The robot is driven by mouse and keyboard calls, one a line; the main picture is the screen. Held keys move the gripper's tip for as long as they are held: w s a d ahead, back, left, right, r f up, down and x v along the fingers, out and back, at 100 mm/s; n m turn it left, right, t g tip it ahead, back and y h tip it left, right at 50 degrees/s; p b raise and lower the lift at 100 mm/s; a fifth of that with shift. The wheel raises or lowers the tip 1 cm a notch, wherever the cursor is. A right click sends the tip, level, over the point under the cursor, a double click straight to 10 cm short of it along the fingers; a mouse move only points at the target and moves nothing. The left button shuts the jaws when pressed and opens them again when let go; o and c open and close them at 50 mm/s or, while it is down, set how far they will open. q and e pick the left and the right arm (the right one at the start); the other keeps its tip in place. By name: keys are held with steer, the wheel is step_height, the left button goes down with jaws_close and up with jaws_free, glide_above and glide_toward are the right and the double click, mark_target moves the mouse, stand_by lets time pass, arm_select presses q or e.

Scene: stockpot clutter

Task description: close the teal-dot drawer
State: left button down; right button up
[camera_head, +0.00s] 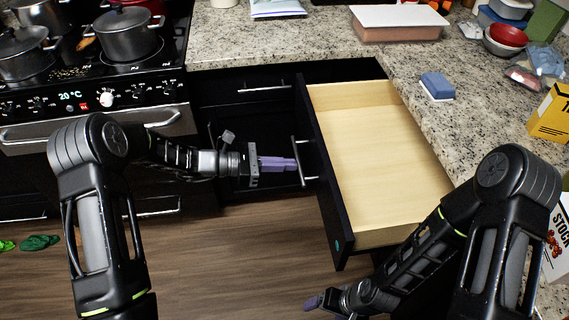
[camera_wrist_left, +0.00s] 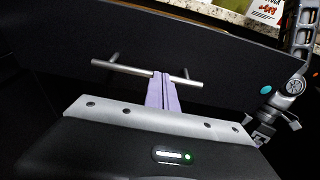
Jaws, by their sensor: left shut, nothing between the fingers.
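The teal-dot drawer (camera_head: 370,165) is pulled out to the left from under the right counter, and its wooden inside looks empty. Its dark front carries a teal dot (camera_head: 338,244) at the near end, also seen in the left wrist view (camera_wrist_left: 266,90). A metal bar handle (camera_wrist_left: 146,72) is on that front. My left gripper (camera_head: 296,164) is shut and empty, its purple fingertips at the handle; I cannot tell whether they touch it. My right gripper (camera_head: 312,302) is low at the bottom, near the drawer's near end; its finger state is unclear.
The granite counter (camera_head: 440,130) runs above the drawer, with a blue sponge (camera_head: 437,86) near its edge. A stove (camera_head: 90,90) with pots stands at the left. Another dark drawer front (camera_head: 262,88) is behind. The wooden floor (camera_head: 230,260) is clear between my arms.

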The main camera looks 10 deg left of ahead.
arm_select(q)
steer(key=r+b+x, duration=0.1)
steer(key=b+x, duration=0.1)
steer(key=x, duration=0.4)
steer(key=r+b+x, duration=0.1)
steer(key=b+x, duration=0.1)
steer(key=x, duration=0.5)
steer(key=r+b+x, duration=0.1)
steer(key=b+x, duration=0.1)
steer(key=x, duration=0.4)
steer(key=shift+d+r, duration=0.15)
steer(key=shift+d, duration=0.45)
steer(key=b, duration=0.2)
glide_above(392, 166)
steer(key=shift+s+a+r, duration=0.15)
steer(key=shift+s+a, duration=0.05)
steer(key=shift+a, duration=0.25)
steer(key=shift+w+d, duration=0.15)
steer(key=shift+d, duration=0.2)
steer(key=shift+d+r, duration=0.15)
steer(key=shift+r, duration=0.1)
arm_select(e)
step_height(392, 166, down, 8)
steer(key=w, duration=0.1)
steer(key=shift+a, duration=0.4)
arm_select(q)
steer(key=shift+r, duration=0.15)
arm_select(e)
steer(key=shift+r, duration=0.1)
